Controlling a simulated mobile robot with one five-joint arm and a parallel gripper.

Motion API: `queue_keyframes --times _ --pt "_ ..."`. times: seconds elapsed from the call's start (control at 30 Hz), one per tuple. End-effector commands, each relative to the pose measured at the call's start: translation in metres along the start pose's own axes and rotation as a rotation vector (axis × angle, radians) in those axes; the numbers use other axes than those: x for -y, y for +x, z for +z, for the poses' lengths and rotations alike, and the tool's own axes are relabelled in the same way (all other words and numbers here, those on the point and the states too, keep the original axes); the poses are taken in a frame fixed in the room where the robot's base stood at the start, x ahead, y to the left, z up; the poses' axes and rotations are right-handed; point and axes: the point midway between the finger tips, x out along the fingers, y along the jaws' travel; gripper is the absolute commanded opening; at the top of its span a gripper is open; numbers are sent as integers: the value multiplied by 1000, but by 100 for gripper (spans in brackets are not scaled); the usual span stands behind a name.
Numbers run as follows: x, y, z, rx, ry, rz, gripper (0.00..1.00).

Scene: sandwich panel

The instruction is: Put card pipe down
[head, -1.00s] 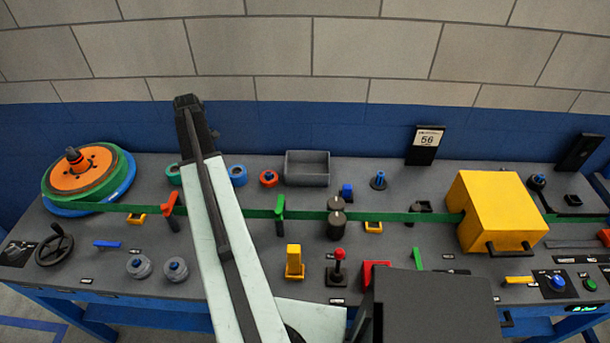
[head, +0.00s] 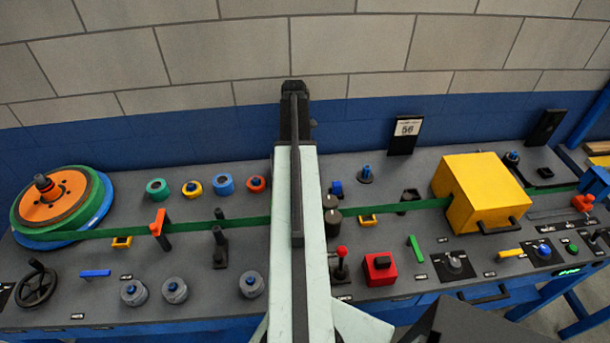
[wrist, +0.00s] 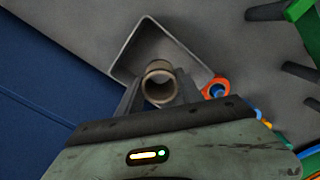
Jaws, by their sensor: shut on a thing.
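The card pipe (wrist: 158,84) is a short tan tube, seen nearly end-on in the wrist view. My gripper (wrist: 159,90) is shut on it, with one dark finger on each side. In the wrist view the pipe overlaps the open grey bin (wrist: 128,52); how high it is above the bin floor I cannot tell. In the head view my gripper (head: 295,92) is at the far end of my raised arm, in front of the wall. The pipe does not show there, and my arm covers the place of the bin.
A red-orange ring (wrist: 216,88) lies close beside the bin corner. In the head view, several coloured rings (head: 223,184) stand left of my arm. Levers and a green belt (head: 100,233) cross the panel, with a yellow box (head: 480,185) at right. The blue wall (wrist: 40,85) is close behind.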

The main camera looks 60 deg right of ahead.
Motion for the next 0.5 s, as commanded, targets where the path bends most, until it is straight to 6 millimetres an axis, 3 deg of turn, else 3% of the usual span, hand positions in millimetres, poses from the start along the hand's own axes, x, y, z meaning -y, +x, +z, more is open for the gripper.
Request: queue_keyframes --times 0.17,0.33,0.5 --pt "11 0 -14 0 -24 0 3" --pt "5 -21 -24 0 -34 0 3" --pt "8 -6 -25 0 -38 0 3"
